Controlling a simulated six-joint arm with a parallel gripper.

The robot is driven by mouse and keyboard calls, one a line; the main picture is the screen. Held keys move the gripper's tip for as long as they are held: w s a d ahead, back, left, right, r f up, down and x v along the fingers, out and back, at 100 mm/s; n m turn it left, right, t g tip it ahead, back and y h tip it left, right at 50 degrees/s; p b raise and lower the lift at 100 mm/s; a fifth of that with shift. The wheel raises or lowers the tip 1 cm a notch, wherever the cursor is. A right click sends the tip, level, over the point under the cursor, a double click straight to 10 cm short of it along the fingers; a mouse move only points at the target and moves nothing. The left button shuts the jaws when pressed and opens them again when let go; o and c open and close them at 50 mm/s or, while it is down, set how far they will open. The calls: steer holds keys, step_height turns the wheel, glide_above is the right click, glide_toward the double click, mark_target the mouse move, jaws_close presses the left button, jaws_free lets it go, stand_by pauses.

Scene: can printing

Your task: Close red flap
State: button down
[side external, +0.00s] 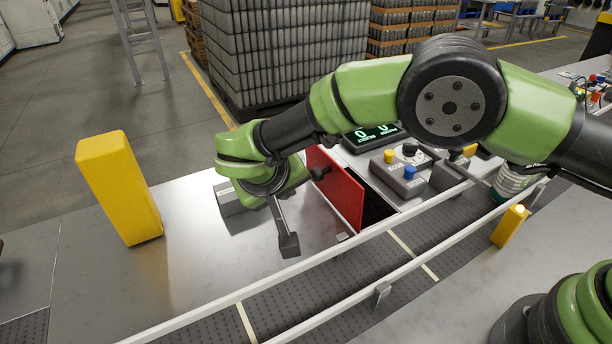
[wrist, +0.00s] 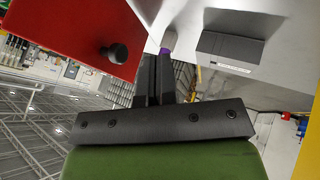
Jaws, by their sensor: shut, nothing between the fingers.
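The red flap (side external: 336,188) stands raised on edge at the left side of a dark opening (side external: 376,207) in the metal counter. A black knob (side external: 319,173) sticks out from its left face. The flap (wrist: 75,32) and its knob (wrist: 117,54) also show at the upper left of the wrist view. My gripper (side external: 289,246) is low over the counter, to the left of the flap and apart from it. In the wrist view its two black fingers (wrist: 158,62) are together and empty, just right of the knob.
A grey box (side external: 235,199) lies left of my gripper; it also shows in the wrist view (wrist: 231,47). White rails (side external: 300,275) border the conveyor in front. A button panel (side external: 404,172) and display (side external: 372,136) sit behind the opening. A yellow post (side external: 120,188) stands left.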

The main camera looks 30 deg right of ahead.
mark_target(317, 173)
steer(key=shift+w+d+f, duration=0.15)
steer(key=shift+d, duration=0.95)
steer(key=shift+w+d+f, duration=0.1)
steer(key=shift+w+d, duration=0.05)
steer(key=shift+d, duration=0.95)
steer(key=shift+d+r+y, duration=0.25)
steer(key=shift+d+y, duration=0.2)
steer(key=shift+d, duration=0.1)
steer(key=shift+d+r+y, duration=0.25)
steer(key=shift+d+y, duration=0.2)
steer(key=shift+d, duration=0.05)
steer(key=shift+d+f+m+y, duration=0.3)
steer(key=shift+d+f+y, duration=0.65)
steer(key=shift+d, duration=1.55)
steer(key=shift+d+f+m+y, duration=0.3)
steer(key=shift+d+f+y, duration=0.6)
steer(key=shift+d, duration=1.6)
steer(key=shift+d+f+m+y, duration=0.3)
steer(key=shift+d+f+y, duration=0.65)
steer(key=shift+d, duration=1.55)
steer(key=shift+f, duration=0.1)
